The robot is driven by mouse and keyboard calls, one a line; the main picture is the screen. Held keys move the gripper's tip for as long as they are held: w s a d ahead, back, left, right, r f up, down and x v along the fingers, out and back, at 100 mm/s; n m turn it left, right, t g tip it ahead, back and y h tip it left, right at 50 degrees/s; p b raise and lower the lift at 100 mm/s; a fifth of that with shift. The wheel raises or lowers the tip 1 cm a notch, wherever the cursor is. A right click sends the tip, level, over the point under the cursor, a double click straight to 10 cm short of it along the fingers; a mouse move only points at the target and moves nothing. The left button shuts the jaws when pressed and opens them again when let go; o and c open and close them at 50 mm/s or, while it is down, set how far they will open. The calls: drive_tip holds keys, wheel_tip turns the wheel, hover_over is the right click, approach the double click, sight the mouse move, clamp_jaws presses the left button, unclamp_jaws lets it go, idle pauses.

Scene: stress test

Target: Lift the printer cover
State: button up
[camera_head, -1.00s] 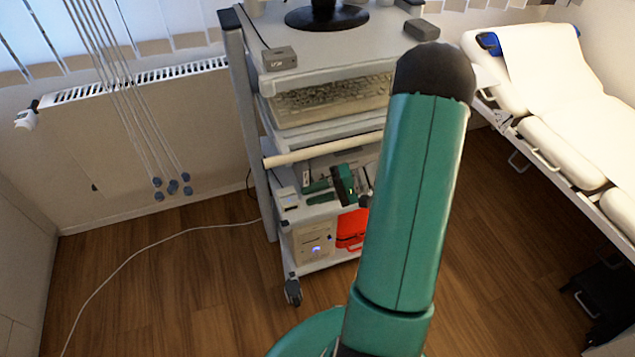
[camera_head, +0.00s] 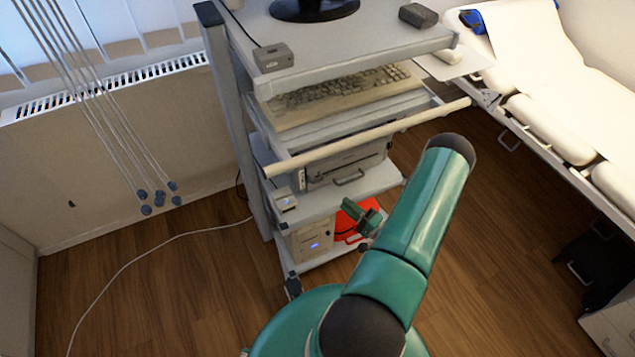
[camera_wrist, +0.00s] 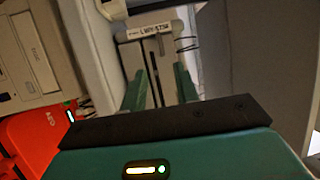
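The printer (camera_head: 345,165) is a grey box with a handle on its front. It sits on a middle shelf of the cart in the head view, partly behind a pale horizontal bar. I cannot make out a separate cover edge. My gripper (camera_head: 357,211) is below and in front of the printer, before the red case, and looks small there. In the wrist view my gripper (camera_wrist: 158,72) has two green fingers apart with nothing held between them. A pale part labelled LWY-ST34 (camera_wrist: 150,33) lies beyond the fingertips. The printer is not clearly identifiable in the wrist view.
The cart's pale bar (camera_head: 370,138) crosses before the printer. A keyboard (camera_head: 340,88) lies on the shelf above. A computer tower (camera_head: 310,243) and a red case (camera_head: 348,222) stand below. A small device (camera_head: 285,200) sits at the shelf's left. A couch (camera_head: 560,80) stands right.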

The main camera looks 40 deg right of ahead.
drive_tip(key=w, duration=0.4)
drive_tip(key=w+a+r, duration=0.1)
drive_tip(key=w, duration=0.2)
drive_tip(key=w+r, duration=0.1)
drive_tip(key=w, duration=0.3)
drive_tip(key=shift+w+a, duration=0.15)
drive_tip(key=shift+w, duration=0.15)
clamp_jaws()
